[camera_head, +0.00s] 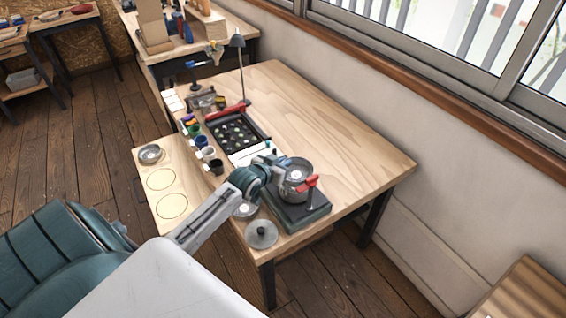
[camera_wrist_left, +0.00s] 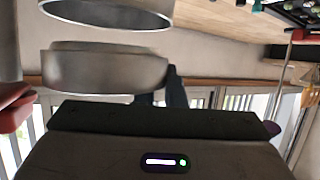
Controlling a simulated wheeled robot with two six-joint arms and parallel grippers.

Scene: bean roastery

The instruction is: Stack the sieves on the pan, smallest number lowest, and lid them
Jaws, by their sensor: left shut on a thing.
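My left gripper (camera_head: 284,177) reaches over the dark shaker base (camera_head: 303,216) and is shut on a metal sieve (camera_head: 297,168). The held sieve (camera_wrist_left: 105,70) also shows in the left wrist view, apart from another round metal piece (camera_wrist_left: 105,14) by a visible gap. In the head view the held sieve is above the shaker base; whether the piece under it is the pan or a sieve I cannot tell. One round metal sieve (camera_head: 150,154) lies on the left board. A round lid with a knob (camera_head: 261,234) lies near the front edge. Sieve numbers are unreadable. My right gripper is out of view.
A red clamp handle (camera_head: 311,181) stands on the shaker's right side. Another metal round piece (camera_head: 245,210) lies partly hidden beside my arm. The left board has two empty marked circles (camera_head: 160,179). Small cups (camera_head: 209,153) and a black tray (camera_head: 238,134) stand behind. The table's right side is clear.

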